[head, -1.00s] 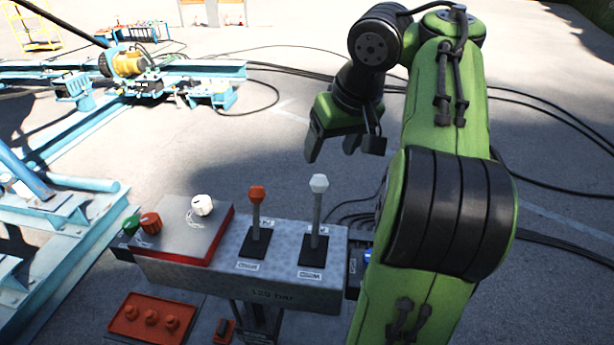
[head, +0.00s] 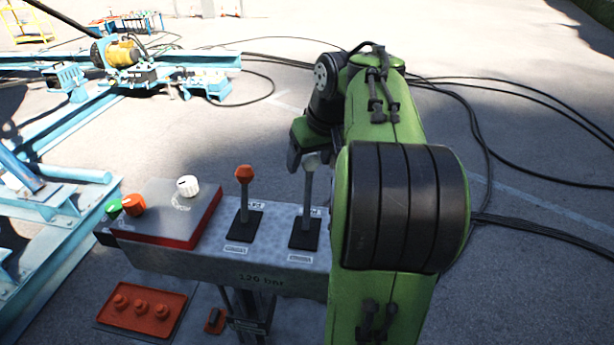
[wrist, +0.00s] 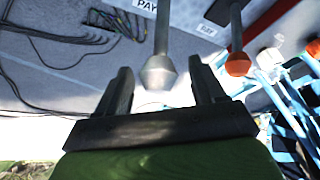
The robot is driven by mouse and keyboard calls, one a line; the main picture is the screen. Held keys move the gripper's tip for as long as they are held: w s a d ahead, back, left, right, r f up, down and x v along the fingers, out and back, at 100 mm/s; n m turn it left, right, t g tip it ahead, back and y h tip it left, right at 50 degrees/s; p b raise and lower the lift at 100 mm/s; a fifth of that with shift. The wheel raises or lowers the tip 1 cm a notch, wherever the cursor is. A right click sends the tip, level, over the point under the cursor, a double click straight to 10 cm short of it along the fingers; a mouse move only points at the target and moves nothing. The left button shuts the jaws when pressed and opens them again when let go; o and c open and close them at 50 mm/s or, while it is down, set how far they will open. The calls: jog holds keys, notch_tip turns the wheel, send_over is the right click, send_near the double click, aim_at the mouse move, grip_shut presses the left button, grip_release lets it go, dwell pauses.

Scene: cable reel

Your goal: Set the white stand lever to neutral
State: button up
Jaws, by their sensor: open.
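The white stand lever (head: 307,190) rises from a black slotted base on the right part of the grey control stand (head: 190,262). Its pale knob (wrist: 158,75) shows in the wrist view between the two fingers and a little beyond their tips. My gripper (wrist: 160,82) is open and holds nothing. The fingers stand on either side of the knob with gaps on both sides. In the head view my gripper (head: 296,160) is just behind and left of the lever top, partly hidden by my arm.
The orange-knobbed lever (head: 244,200) stands close to the left; its knob (wrist: 238,64) shows right of the fingers in the wrist view. A red-edged box with a white dial (head: 188,186) is further left. Black cables (head: 500,86) lie on the ground behind.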

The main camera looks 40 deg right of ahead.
jog(key=shift+x, duration=1.55)
jog(key=shift+c, duration=0.4)
